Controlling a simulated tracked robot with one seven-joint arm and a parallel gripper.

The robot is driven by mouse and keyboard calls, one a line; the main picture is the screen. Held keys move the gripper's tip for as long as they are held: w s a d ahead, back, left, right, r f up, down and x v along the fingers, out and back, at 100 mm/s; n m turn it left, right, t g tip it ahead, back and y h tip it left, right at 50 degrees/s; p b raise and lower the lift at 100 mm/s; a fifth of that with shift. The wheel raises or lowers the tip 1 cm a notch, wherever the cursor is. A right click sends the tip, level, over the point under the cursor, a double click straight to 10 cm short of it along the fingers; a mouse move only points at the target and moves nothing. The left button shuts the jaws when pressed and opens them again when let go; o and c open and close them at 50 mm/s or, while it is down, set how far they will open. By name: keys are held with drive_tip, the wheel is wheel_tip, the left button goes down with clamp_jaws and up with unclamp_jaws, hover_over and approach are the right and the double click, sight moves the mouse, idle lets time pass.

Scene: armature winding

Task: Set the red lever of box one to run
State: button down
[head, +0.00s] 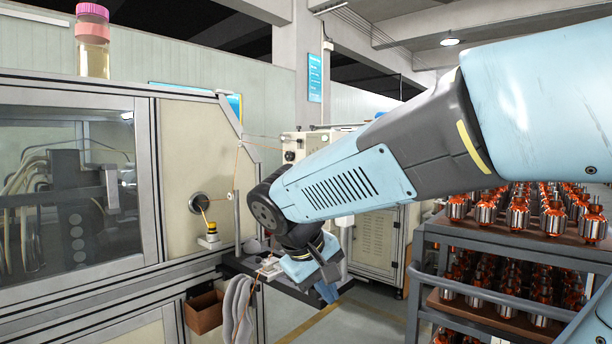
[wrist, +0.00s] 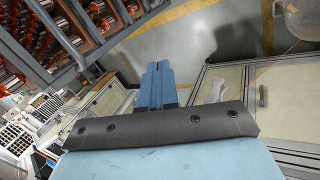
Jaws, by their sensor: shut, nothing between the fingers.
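I cannot make out a red lever or a box marked one in either view. My gripper (head: 327,291) is at the end of the bent arm in the middle of the head view, pointing down beside the small shelf of the winding machine. In the wrist view the two blue fingers (wrist: 157,70) lie together, shut and empty, over the grey floor. My arm covers much of the middle of the head view and hides part of what stands behind it.
A winding machine (head: 180,150) with a glass window fills the left, with a bottle (head: 92,40) on top. A dark rack (head: 470,240) of copper-wound armatures stands at the right. A cream cabinet (head: 375,240) stands behind my arm. Control panels (wrist: 18,140) show at the lower left of the wrist view.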

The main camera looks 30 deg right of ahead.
drive_tip(key=w+d+r+g+h, duration=0.2)
drive_tip(key=w+d+r+h, duration=0.2)
drive_tip(key=w+h, duration=0.2)
drive_tip(key=w+a+r+t+h, duration=0.25)
drive_tip(key=w+r+h, duration=0.25)
drive_tip(key=w, duration=0.3)
drive_tip(key=w+a+r+t+h, duration=0.1)
drive_tip(key=w+a+r+h, duration=0.3)
drive_tip(key=w+h, duration=0.3)
drive_tip(key=w+d+r+y, duration=0.1)
drive_tip(key=d+r, duration=0.4)
drive_tip(key=d, duration=0.8)
drive_tip(key=shift+w+r, duration=0.15)
drive_tip(key=shift+w, duration=0.55)
drive_tip(key=shift+d, duration=0.15)
